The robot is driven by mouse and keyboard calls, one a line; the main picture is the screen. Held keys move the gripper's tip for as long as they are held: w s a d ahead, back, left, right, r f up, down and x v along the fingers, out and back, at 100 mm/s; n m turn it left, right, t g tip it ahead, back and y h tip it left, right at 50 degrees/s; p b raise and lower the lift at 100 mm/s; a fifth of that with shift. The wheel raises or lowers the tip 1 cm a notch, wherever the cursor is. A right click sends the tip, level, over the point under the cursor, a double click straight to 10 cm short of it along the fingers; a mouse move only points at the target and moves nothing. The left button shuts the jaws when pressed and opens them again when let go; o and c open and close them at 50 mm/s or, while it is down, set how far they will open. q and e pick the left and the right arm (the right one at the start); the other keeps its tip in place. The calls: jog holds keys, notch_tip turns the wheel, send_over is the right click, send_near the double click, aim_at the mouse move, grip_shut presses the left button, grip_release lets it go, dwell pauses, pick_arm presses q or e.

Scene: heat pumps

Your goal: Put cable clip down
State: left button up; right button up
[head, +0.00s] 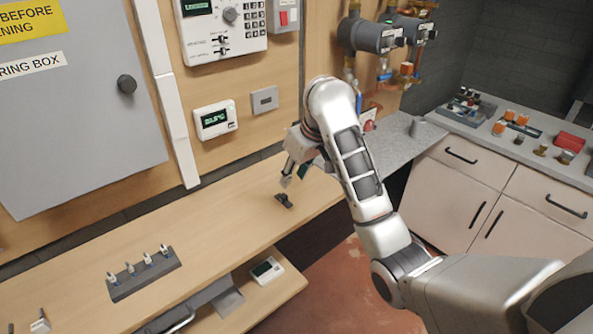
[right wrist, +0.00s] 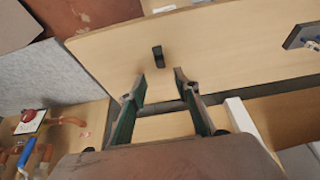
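The cable clip, a small black piece, lies on the light wood bench (head: 215,226) in the head view (head: 284,201). It also shows in the right wrist view (right wrist: 158,57), lying apart from the fingertips and just beyond them. My right gripper (head: 287,182) is above the bench close to the clip. In the right wrist view the two fingers of my right gripper (right wrist: 161,82) are spread with nothing between them. My left gripper cannot be made out in these frames.
A dark rack (head: 145,275) with several small connectors stands on the bench at left. A white thermostat (head: 215,119) hangs on the wall behind. A lower shelf holds another white device (head: 266,270). The bench between rack and clip is clear. A grey counter (head: 480,138) stands at right.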

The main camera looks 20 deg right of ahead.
jog(key=shift+v, duration=0.9)
